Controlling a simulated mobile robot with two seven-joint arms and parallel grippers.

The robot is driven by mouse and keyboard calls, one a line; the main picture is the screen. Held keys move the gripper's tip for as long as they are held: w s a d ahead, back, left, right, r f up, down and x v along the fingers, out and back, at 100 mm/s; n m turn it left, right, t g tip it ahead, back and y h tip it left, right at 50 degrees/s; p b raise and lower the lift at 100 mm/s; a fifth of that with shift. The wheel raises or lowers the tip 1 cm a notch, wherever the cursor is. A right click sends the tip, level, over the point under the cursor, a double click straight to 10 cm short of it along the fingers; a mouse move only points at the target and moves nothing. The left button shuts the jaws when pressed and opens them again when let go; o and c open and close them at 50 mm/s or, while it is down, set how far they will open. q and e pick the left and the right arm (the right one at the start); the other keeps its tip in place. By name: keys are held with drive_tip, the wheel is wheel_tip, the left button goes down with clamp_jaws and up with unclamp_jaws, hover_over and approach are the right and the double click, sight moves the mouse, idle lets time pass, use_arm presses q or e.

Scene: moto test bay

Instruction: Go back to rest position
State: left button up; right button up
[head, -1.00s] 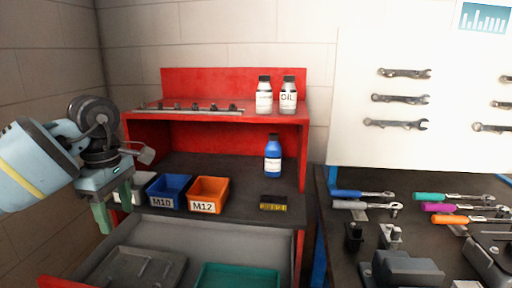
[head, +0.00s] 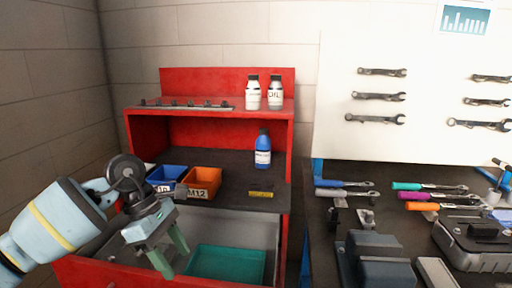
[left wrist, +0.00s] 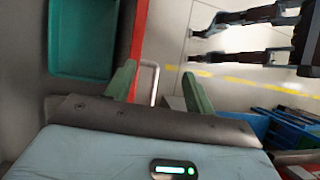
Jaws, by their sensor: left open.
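My left gripper (head: 167,262) is open and empty. In the head view it hangs over the front left part of the open red cabinet drawer, its green fingers pointing down. In the left wrist view its two green fingers (left wrist: 158,88) are spread apart with nothing between them; the drawer's red edge and the floor show beyond. My right gripper is not in the head view. Dark arm parts at the upper right of the left wrist view may be mine.
The open drawer holds a teal tray (head: 226,265). Blue (head: 168,178) and orange M12 (head: 202,183) bins and a blue bottle (head: 263,150) stand on the cabinet's shelf. A workbench (head: 318,235) with tools and a vise stands to the right.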

use_arm(q)
drive_tip(key=s+d+f+n+h+p, duration=0.1)
drive_tip(key=s+d+f+n+h, duration=0.1)
drive_tip(key=s+d+n+h, duration=0.45)
drive_tip(key=s+d+f+n+h+p, duration=0.15)
drive_tip(key=s+d+n+h, duration=0.3)
drive_tip(key=d+h, duration=0.45)
drive_tip(key=s+a+f+n+t+y, duration=0.3)
drive_tip(key=a+f+n+t+y, duration=0.5)
drive_tip(key=n, duration=0.9)
drive_tip(key=s+a+f+n+t+y, duration=0.4)
drive_tip(key=f+n+t, duration=0.5)
drive_tip(key=n, duration=0.7)
drive_tip(key=s+a+f+n+g+y+p, duration=0.1)
drive_tip(key=s+a+f+n+g+y, duration=0.2)
drive_tip(key=s, duration=0.6)
drive_tip(key=s+a+f+n+g+y, duration=0.3)
drive_tip(key=s+f+n, duration=0.3)
drive_tip(key=s+f, duration=0.3)
drive_tip(key=shift+s+a+f+n+g+p, duration=0.15)
drive_tip(key=shift+a+f+n+g+p, duration=0.2)
drive_tip(key=shift+f+n, duration=0.1)
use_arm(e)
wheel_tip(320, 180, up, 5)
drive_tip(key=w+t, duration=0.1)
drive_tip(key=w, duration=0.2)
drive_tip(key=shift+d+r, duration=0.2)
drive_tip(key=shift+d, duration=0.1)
use_arm(q)
drive_tip(key=shift+y, duration=0.25)
